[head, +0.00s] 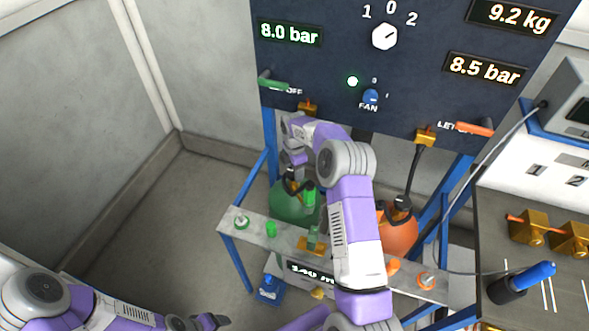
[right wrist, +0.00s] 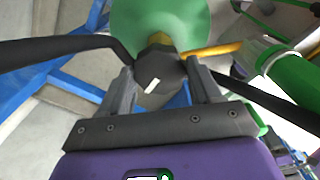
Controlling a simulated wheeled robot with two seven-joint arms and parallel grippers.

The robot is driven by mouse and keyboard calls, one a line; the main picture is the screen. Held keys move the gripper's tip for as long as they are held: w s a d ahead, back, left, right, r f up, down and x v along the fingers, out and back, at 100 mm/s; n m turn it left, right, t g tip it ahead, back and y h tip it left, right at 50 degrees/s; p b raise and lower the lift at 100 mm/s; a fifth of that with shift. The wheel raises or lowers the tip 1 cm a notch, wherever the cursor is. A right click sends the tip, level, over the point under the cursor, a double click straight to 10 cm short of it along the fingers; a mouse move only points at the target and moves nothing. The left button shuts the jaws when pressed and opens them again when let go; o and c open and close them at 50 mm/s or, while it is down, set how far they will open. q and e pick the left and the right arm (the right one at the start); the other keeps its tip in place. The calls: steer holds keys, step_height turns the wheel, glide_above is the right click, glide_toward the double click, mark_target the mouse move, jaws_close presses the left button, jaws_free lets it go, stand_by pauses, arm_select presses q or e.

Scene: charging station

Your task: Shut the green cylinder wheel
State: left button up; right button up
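The green cylinder (head: 292,208) stands behind a grey shelf rail, below the dark panel; my right arm partly hides it. In the right wrist view, the green cylinder (right wrist: 160,22) carries a brass valve with a dark, many-sided wheel (right wrist: 155,75) that has a white mark. My right gripper (right wrist: 161,85) has one finger on each side of this wheel, seemingly touching both sides. In the head view, my right gripper (head: 296,180) is over the cylinder's top, and the wheel is hard to make out. The end of my left arm (head: 205,322) is low at the bottom edge; its fingers are unclear.
An orange cylinder (head: 398,232) stands right of my right arm. The shelf rail (head: 258,225) carries small green and orange fittings. The dark panel (head: 335,75) with displays and knobs rises close behind my right arm. A bench (head: 500,275) stands at right. Floor at left is clear.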

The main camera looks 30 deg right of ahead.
steer(key=c, duration=0.5)
steer(key=shift+c, duration=0.2)
steer(key=shift+m, duration=0.3)
steer(key=m, duration=0.7)
steer(key=shift+p, duration=0.35)
steer(key=m, duration=0.5)
steer(key=shift+m, duration=0.3)
steer(key=m, duration=0.4)
steer(key=shift+m, duration=0.6)
steer(key=o, duration=1.1)
steer(key=shift+c, duration=0.2)
